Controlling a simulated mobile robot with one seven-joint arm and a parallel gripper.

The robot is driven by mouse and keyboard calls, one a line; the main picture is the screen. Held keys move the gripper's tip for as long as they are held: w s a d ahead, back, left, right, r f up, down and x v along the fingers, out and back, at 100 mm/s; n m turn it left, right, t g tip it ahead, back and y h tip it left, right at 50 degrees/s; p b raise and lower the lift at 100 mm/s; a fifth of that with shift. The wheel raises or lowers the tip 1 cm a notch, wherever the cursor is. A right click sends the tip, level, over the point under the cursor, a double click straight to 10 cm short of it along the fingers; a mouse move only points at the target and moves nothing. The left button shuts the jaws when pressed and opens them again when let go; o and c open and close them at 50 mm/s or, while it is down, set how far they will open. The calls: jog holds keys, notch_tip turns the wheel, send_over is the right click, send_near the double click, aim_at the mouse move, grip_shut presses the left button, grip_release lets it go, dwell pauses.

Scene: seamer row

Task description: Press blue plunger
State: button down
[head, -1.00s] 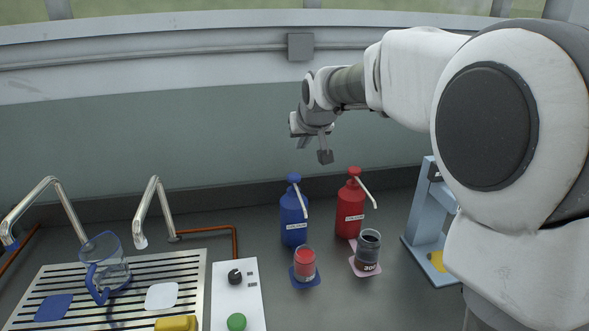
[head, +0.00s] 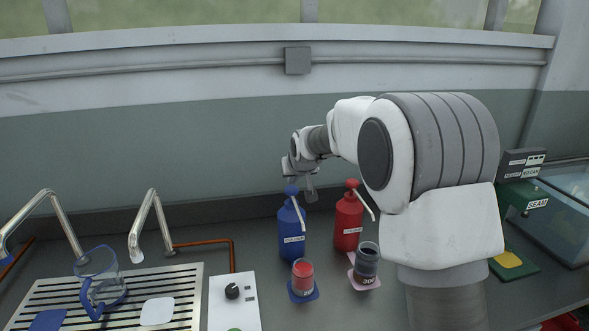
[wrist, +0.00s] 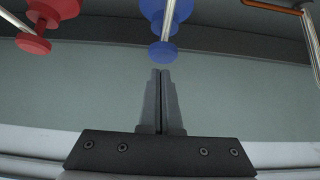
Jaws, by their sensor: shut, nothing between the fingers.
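The blue pump bottle (head: 291,236) stands upright on the counter, with its plunger head (head: 292,190) and a pale spout on top. In the wrist view, the shut, empty fingers (wrist: 160,74) point toward the round blue plunger head (wrist: 163,52), with a small gap in the picture. Whether they are above it or touching is hard to tell. The plunger looks raised.
A red pump bottle (head: 348,222) stands close on the right; its plunger shows in the wrist view (wrist: 33,44). In front stand a red-filled jar (head: 303,275) and a dark-filled jar (head: 367,264). A drain grate (head: 190,290) with a jug (head: 100,275) is at left.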

aim_at(293, 191)
jog(key=shift+f, duration=0.55)
notch_tip(293, 191, down, 3)
jog(key=shift+r+b, duration=0.2)
jog(key=shift+b, duration=0.85)
jog(key=shift+r+p, duration=0.45)
jog(key=shift+r, duration=0.1)
notch_tip(293, 191, up, 3)
jog(key=shift+r+p, duration=0.15)
jog(key=shift+p, duration=0.8)
jog(key=v, duration=1)
